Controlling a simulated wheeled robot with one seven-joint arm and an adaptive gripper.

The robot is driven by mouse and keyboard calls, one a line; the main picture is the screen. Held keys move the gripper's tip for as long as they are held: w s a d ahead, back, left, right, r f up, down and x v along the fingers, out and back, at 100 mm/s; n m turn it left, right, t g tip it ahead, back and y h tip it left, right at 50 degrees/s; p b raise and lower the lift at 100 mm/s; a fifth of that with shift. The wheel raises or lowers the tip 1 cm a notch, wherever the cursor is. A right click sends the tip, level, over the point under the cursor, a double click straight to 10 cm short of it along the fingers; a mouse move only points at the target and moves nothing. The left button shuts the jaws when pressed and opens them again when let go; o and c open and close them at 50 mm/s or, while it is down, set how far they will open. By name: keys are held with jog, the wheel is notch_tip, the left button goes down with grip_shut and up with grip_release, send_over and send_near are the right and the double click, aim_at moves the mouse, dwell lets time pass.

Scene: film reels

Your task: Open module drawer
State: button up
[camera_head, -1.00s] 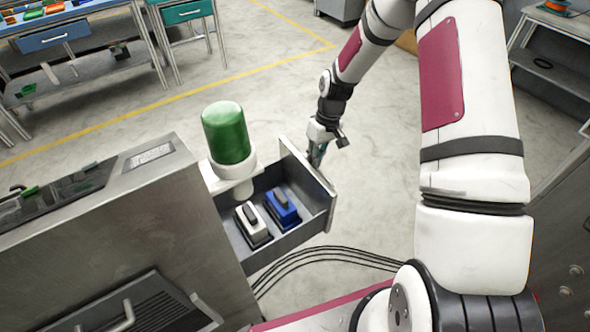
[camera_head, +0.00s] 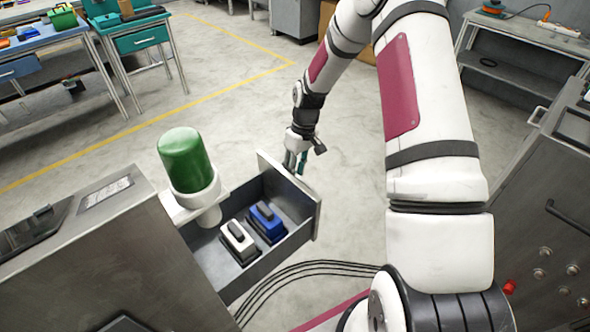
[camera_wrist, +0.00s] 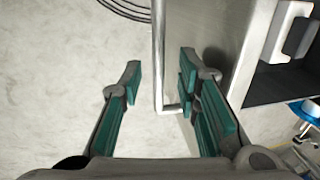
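The module drawer (camera_head: 297,190) stands pulled out from the metal cabinet (camera_head: 130,235). A white module (camera_head: 238,240) and a blue module (camera_head: 267,221) sit side by side in it. My gripper (camera_head: 296,163) is at the outer side of the drawer's front panel. In the wrist view the drawer handle (camera_wrist: 158,50), a thin metal bar, runs between the two teal-padded fingers of my gripper (camera_wrist: 160,88). The fingers are open, with gaps on both sides of the bar. The front panel (camera_wrist: 218,30) is right of the handle, and a white module shows inside the drawer (camera_wrist: 262,85).
A green cylinder (camera_head: 185,160) stands in a white holder beside the drawer. Black cables (camera_head: 300,268) lie on the floor below. Another metal cabinet (camera_head: 540,220) is at the right. Worktables (camera_head: 50,40) stand at the far left. The floor beyond the drawer is clear.

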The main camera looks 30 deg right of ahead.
notch_tip(320, 180, up, 12)
jog(key=d, duration=0.2)
jog(key=shift+w, duration=0.35)
jog(key=shift+d, duration=0.1)
dwell(0.4)
jog(key=s+a+r+m+t+h+p, duration=0.1)
jog(key=s+a+r, duration=0.2)
jog(key=s+r, duration=0.55)
jog(key=s+a+r+t+h+p, duration=0.15)
jog(key=s+a+r, duration=0.35)
jog(key=r, duration=0.7)
jog(key=s+a+r+m+t+p, duration=0.1)
jog(key=s+r, duration=0.2)
jog(key=s, duration=0.7)
jog(key=s+a+r+m+t+p, duration=0.1)
jog(key=s+r, duration=0.2)
jog(key=s, duration=0.7)
jog(key=shift+a, duration=0.3)
